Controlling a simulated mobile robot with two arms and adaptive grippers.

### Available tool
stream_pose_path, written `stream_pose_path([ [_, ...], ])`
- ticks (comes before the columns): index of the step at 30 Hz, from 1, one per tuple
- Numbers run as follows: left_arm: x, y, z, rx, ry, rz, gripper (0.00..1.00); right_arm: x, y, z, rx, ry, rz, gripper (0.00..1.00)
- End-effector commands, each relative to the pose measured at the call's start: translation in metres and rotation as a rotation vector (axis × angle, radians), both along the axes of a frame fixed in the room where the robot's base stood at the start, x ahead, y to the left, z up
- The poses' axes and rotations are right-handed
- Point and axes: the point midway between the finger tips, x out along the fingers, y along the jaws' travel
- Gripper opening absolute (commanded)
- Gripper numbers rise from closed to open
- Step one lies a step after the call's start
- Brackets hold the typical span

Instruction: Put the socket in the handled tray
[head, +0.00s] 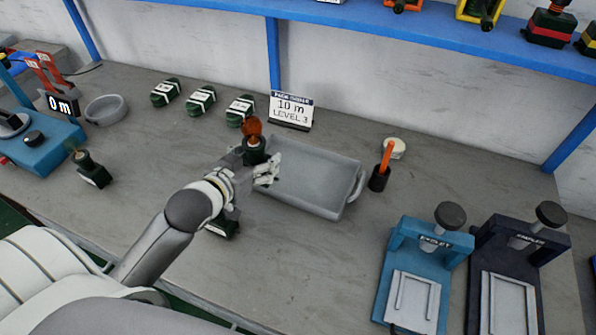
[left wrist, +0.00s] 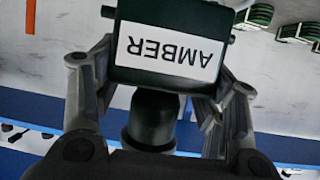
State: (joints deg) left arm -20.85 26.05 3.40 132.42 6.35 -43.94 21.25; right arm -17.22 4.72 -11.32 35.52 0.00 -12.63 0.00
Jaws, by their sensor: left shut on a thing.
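The handled tray (head: 305,205) is grey and shallow, mid-table, with a handle at its right end. My left gripper (head: 257,165) is at the tray's left end in the head view. It is shut on the socket (head: 254,151), a dark piece with an orange-brown top. In the left wrist view the socket (left wrist: 165,85) has a white label reading AMBER, upside down, between the fingers (left wrist: 155,105). The gripper hides the socket's lower part in the head view; I cannot tell its height above the table. My right gripper is not in view.
A dark labelled piece (head: 222,228) stands partly hidden below my left wrist; another (head: 92,170) stands at left. A dark cup with an orange stick (head: 379,181) stands right of the tray, blue press (head: 424,270) nearer.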

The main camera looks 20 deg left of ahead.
Motion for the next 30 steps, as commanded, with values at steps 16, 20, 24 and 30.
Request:
stream_pose_path([
  [16,0.095,-0.008,-0.048,-0.001,0.001,0.002,0.39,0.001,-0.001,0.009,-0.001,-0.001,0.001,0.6],
  [20,0.11,-0.01,-0.067,0.0,0.001,0.001,0.39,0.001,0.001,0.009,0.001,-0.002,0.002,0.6],
  [24,0.123,-0.011,-0.082,-0.001,0.0,0.0,0.39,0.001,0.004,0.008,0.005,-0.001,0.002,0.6],
  [30,0.13,-0.012,-0.092,0.0,0.0,0.0,0.39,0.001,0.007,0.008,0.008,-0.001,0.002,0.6],
])
